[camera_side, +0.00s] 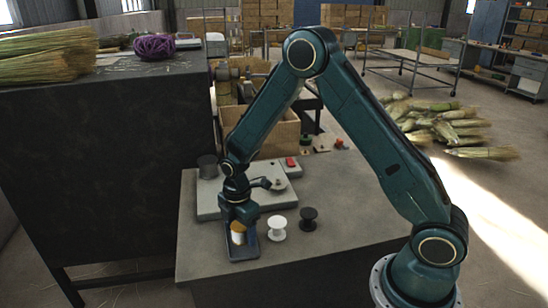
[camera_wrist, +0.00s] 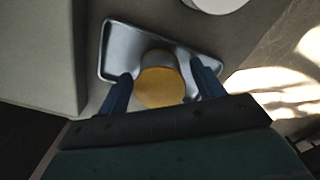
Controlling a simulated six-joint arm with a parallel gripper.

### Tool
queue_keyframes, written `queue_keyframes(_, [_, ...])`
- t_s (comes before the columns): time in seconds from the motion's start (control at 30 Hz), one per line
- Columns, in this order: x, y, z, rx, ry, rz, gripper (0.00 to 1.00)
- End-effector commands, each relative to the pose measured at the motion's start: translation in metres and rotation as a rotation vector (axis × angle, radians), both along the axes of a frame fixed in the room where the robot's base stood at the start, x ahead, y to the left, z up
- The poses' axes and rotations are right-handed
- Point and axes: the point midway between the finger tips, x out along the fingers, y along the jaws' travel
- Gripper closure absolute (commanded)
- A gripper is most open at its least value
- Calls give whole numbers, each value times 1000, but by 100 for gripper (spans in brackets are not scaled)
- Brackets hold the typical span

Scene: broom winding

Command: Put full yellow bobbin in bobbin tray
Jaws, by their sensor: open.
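The yellow bobbin (camera_wrist: 160,85) stands in the bobbin tray (camera_wrist: 118,38), a shallow metal tray, in the wrist view. Its yellow top faces the camera, and its side looks pale. My gripper (camera_wrist: 165,88) is open, with one blue finger on each side of the bobbin; I cannot tell whether either finger touches it. In the side view my gripper (camera_side: 238,222) points down over the tray (camera_side: 246,252). The bobbin (camera_side: 238,237) shows just below it, partly hidden by the gripper.
A white spool (camera_side: 277,228) and a black spool (camera_side: 308,219) stand right of the tray on the grey table (camera_side: 345,205). A grey machine plate (camera_side: 215,203) with a dark spool (camera_side: 208,167) lies behind. A tall dark bench (camera_side: 100,150) stands left. The table's right side is clear.

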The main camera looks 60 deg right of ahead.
Motion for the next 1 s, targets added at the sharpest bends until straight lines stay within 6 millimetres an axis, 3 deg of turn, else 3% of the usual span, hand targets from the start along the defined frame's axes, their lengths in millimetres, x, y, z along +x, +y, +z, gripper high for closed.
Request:
queue_keyframes(0.37, [1, 0, 18, 0, -3, 0, 32])
queue_keyframes(1.0, [1, 0, 110, 1, -2, 0, 32])
